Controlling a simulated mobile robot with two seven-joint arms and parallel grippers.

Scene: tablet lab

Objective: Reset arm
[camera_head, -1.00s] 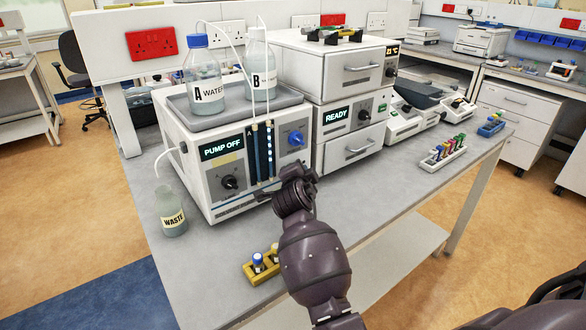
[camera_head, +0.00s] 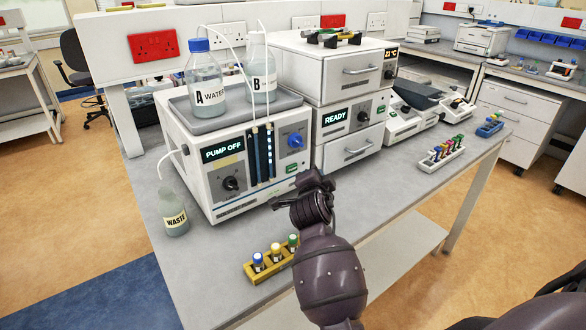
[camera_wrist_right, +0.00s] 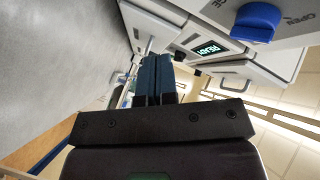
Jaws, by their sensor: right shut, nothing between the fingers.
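My right arm comes in from the bottom of the head view. Its gripper (camera_head: 280,203) is in front of the lower right part of the white pump unit (camera_head: 213,190), above the grey bench. In the right wrist view the two dark blue fingers (camera_wrist_right: 156,78) lie side by side, shut and empty. My left gripper is not in view.
A yellow rack (camera_head: 262,269) of capped vials stands on the bench left of my forearm. The waste bottle (camera_head: 174,215) stands left of the pump. Bottles A (camera_head: 206,85) and B (camera_head: 259,72) stand on top. Bare bench (camera_head: 395,195) lies to the right.

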